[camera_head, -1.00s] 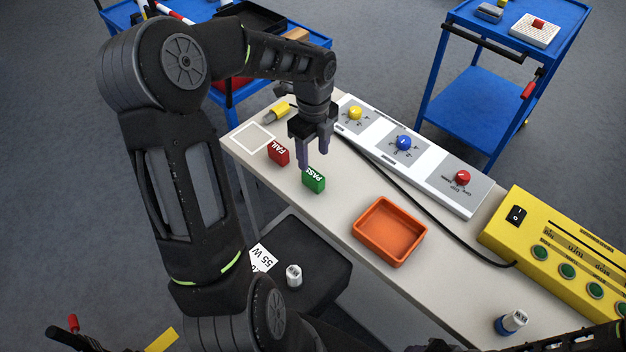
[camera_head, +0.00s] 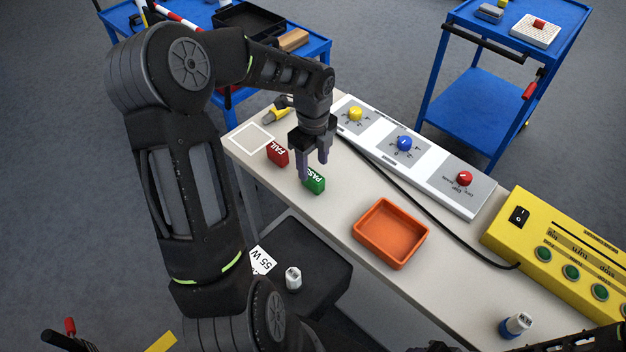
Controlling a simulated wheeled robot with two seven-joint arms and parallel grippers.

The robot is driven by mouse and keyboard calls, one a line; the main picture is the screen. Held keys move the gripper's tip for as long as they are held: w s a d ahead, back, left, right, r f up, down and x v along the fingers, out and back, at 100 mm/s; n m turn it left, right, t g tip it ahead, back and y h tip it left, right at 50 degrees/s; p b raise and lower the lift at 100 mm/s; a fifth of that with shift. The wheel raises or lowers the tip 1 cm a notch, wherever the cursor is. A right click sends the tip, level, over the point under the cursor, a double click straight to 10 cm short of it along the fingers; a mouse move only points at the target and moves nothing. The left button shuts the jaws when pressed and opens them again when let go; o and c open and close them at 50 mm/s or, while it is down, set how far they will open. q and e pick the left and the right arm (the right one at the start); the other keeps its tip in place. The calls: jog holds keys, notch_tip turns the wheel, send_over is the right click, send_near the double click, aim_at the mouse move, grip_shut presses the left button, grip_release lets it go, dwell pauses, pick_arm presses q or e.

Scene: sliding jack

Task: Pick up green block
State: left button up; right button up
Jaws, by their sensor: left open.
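The green block (camera_head: 315,183), marked "PASS", stands on the light table near its front edge. My left gripper (camera_head: 314,171) points down just above and at the block, with its two fingers apart. One finger covers part of the block's left end. I cannot tell whether the fingers touch the block. My right gripper is not clearly visible; only dark parts of mine show at the lower right edge.
A red "FAIL" block (camera_head: 278,154) stands close left of the green one. An orange tray (camera_head: 391,233) lies to the right. A white panel with knobs (camera_head: 417,157) and a cable lie behind. A yellow control box (camera_head: 555,255) is at the right.

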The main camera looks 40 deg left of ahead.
aim_at(313, 175)
pick_arm(q)
jog(key=shift+s+d+f, duration=0.1)
jog(key=shift+f, duration=1.2)
jog(key=shift+s+d+f, duration=0.1)
jog(key=shift+f, duration=1.2)
grip_shut()
